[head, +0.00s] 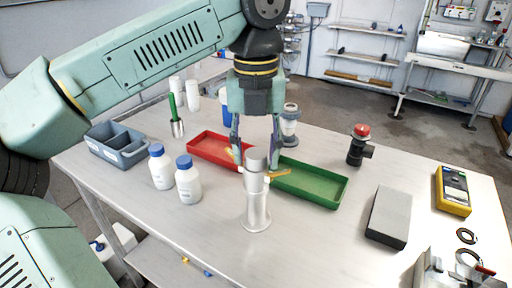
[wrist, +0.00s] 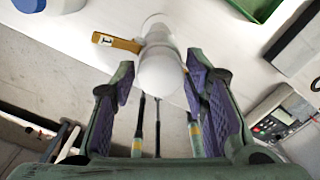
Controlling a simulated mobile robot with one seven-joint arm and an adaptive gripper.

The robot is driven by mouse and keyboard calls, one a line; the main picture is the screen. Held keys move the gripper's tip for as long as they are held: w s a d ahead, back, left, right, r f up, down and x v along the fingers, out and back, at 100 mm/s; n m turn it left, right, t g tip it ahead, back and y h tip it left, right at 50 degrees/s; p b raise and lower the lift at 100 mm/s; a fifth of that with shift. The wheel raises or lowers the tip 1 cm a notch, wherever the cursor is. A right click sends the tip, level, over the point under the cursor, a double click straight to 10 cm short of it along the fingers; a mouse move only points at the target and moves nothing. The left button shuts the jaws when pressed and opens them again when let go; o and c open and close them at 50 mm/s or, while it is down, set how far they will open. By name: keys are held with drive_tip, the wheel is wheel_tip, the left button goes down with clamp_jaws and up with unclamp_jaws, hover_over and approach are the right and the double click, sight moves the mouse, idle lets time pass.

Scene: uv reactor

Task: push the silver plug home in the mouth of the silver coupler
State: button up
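The silver coupler (head: 257,208) stands upright on the table, with a flared foot. The silver plug (head: 256,161) is upright at its top; I cannot tell how deep it sits in the mouth. Yellow tags (head: 280,173) stick out beside the coupler's upper part. My gripper (head: 256,164) points down over the plug, its fingers apart on either side. In the wrist view, the pale plug end (wrist: 160,72) shows between the open fingers (wrist: 158,84), with gaps on both sides. A tag marked 1 (wrist: 118,42) sticks out to the left.
A red tray (head: 212,148) and a green tray (head: 312,184) lie behind the coupler. Two blue-capped bottles (head: 188,184) and a grey bin (head: 117,147) stand left. A red-topped fitting (head: 358,147), grey block (head: 388,216) and yellow meter (head: 453,190) are right. The table front is clear.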

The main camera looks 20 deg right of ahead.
sight(256, 153)
drive_tip(key=shift+o, duration=1.4)
drive_tip(key=shift+r, duration=0.1)
wheel_tip(256, 153, up, 7)
drive_tip(key=shift+r, duration=0.2)
